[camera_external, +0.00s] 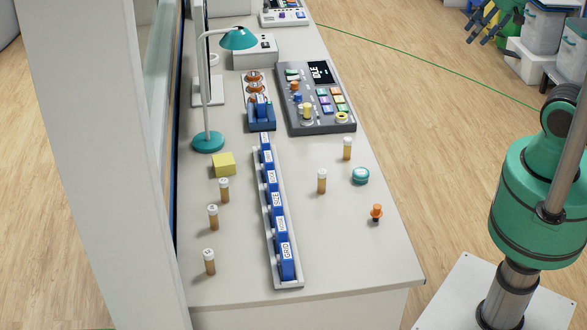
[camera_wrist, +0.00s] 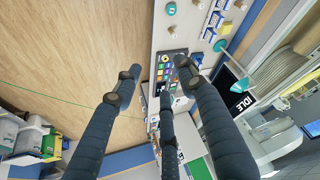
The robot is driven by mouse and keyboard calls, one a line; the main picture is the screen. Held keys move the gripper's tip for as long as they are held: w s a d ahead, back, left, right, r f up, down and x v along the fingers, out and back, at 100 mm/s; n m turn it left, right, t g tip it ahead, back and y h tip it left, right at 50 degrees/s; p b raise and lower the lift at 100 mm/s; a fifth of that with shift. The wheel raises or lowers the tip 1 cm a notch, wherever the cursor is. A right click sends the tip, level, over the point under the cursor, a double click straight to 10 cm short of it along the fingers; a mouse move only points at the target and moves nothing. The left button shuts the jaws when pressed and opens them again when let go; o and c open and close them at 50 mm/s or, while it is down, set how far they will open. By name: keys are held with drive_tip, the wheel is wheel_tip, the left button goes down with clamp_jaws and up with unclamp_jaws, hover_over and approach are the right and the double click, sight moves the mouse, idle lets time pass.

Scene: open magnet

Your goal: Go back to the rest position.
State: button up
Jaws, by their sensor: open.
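My gripper (camera_wrist: 158,76) shows in the wrist view, with dark blue padded fingers spread apart and nothing between them. It points toward the bench and the wooden floor, and its fingers cover part of the bench. My gripper is not seen in the external view. I cannot tell its exact distance from the bench.
The white bench (camera_external: 340,245) bears a rack of blue holders (camera_external: 274,212), a control panel (camera_external: 317,110), a teal lamp (camera_external: 208,141), a yellow block (camera_external: 223,164), several brown vials (camera_external: 209,262), a teal round piece (camera_external: 361,175) and an orange knob (camera_external: 376,212). Wooden floor (camera_external: 420,120) is clear beside it.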

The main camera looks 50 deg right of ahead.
drive_tip(key=shift+s+f, duration=0.15)
drive_tip(key=shift+s, duration=0.05)
wheel_tip(320, 180, down, 4)
drive_tip(key=b, duration=0.4)
drive_tip(key=shift+f, duration=0.15)
drive_tip(key=shift+o, duration=0.4)
idle(0.3)
